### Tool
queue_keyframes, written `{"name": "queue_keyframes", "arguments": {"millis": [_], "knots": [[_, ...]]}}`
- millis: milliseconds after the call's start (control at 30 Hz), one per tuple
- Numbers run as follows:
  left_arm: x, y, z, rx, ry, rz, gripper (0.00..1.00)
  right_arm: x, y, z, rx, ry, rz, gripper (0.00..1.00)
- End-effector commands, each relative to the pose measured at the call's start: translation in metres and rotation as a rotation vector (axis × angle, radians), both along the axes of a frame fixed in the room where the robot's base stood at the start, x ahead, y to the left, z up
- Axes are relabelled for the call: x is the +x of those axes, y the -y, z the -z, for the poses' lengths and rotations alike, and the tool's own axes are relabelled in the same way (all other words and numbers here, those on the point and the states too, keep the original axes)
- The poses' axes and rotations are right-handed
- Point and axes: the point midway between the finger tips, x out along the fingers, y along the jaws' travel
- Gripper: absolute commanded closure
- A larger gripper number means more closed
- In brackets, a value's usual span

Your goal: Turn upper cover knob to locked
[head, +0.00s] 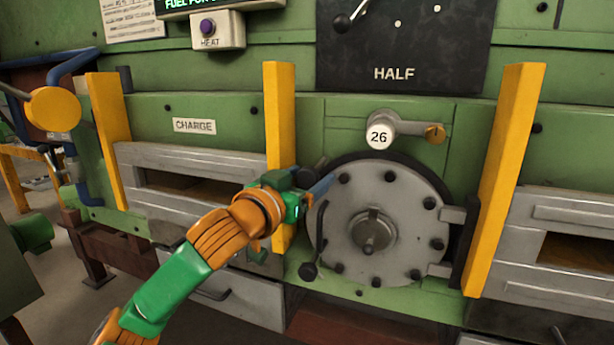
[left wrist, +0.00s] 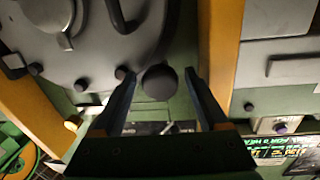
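The round grey cover (head: 400,215) is bolted to the green furnace front. The upper cover knob (head: 308,176), dark and round, is at the cover's upper left edge and partly hidden by my left gripper (head: 318,186). In the left wrist view this knob (left wrist: 160,83) appears between the two spread fingers of my left gripper (left wrist: 161,74), with a gap on either side. That gripper is open and not closed on it. A lower dark knob (head: 308,271) sits at the cover's lower left. My right gripper is not in view.
A yellow post (head: 279,110) stands just left of the cover and another yellow post (head: 507,170) to its right. A curved handle (head: 321,225) is on the cover's left side. A white 26 tag (head: 379,136) and lever are above. The HEAT button (head: 207,27) is at upper left.

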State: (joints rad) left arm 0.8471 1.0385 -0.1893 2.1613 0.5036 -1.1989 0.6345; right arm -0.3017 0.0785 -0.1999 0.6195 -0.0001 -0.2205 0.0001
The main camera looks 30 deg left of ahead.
Motion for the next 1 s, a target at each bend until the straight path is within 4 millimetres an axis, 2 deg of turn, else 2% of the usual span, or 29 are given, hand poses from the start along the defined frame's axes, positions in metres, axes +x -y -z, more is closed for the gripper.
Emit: {"name": "queue_keyframes", "arguments": {"millis": [33,200,267,667,1000], "knots": [[0.000,0.000,0.000,0.000,0.000,0.000,0.40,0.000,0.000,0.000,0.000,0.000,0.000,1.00],[0.000,0.000,0.000,0.000,-0.001,0.001,0.86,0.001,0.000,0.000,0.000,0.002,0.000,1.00],[0.000,0.000,0.000,0.000,-0.001,0.001,1.00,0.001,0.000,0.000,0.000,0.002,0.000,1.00],[0.000,0.000,-0.002,0.088,-0.024,0.000,1.00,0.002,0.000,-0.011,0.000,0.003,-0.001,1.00],[0.000,0.000,-0.004,0.370,-0.094,0.000,1.00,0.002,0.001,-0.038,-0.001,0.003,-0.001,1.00]]}}
